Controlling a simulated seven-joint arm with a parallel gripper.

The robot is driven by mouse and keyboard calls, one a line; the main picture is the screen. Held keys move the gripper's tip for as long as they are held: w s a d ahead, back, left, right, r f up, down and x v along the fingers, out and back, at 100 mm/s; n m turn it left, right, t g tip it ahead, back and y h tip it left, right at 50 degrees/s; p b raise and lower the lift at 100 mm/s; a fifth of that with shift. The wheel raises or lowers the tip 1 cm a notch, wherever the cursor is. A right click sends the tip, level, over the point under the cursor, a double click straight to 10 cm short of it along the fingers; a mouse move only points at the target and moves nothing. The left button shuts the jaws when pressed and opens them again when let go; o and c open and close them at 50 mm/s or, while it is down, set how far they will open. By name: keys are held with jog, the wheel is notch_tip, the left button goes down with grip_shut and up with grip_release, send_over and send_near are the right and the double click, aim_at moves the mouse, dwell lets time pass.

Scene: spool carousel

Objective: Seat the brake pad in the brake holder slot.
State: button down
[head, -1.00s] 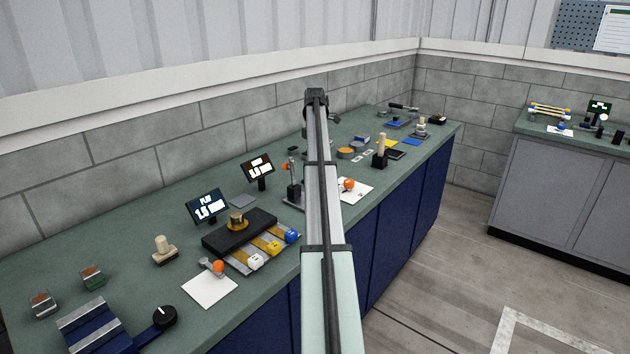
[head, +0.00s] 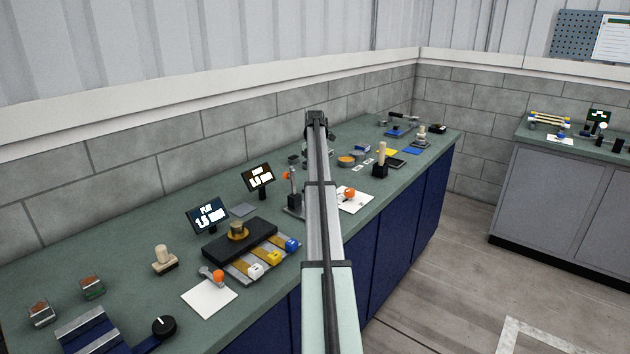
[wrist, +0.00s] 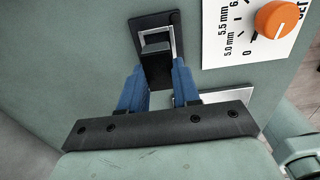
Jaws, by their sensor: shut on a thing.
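My gripper (wrist: 159,76) has two blue fingers, seen from above in the wrist view. Just beyond the fingertips is a black plate (wrist: 144,24) with a grey metal bracket (wrist: 157,36), probably the brake holder slot. I cannot tell whether the held piece touches the bracket or is inside it. In the head view my arm runs away over the bench and hides the gripper, the pad and the holder.
An orange knob (wrist: 277,19) on a white marked card is right of the bracket. In the head view the bench (head: 130,250) holds a black spool unit (head: 225,245), two small screens, a black post stand (head: 381,162) and several small parts. The front left stretch is partly clear.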

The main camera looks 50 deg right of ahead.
jog(key=shift+f, duration=1.9)
jog(key=shift+f, duration=0.3)
jog(key=shift+s+a+f, duration=0.1)
jog(key=shift+a+f, duration=0.05)
jog(key=shift+f, duration=0.25)
jog(key=c, duration=0.8)
grip_release()
jog(key=shift+s, duration=0.1)
jog(key=shift+c, duration=0.2)
jog(key=shift+o, duration=0.2)
jog(key=shift+f, duration=0.1)
jog(key=shift+s, duration=0.15)
jog(key=r, duration=1.3)
jog(key=shift+w+r, duration=0.3)
jog(key=shift+w, duration=0.05)
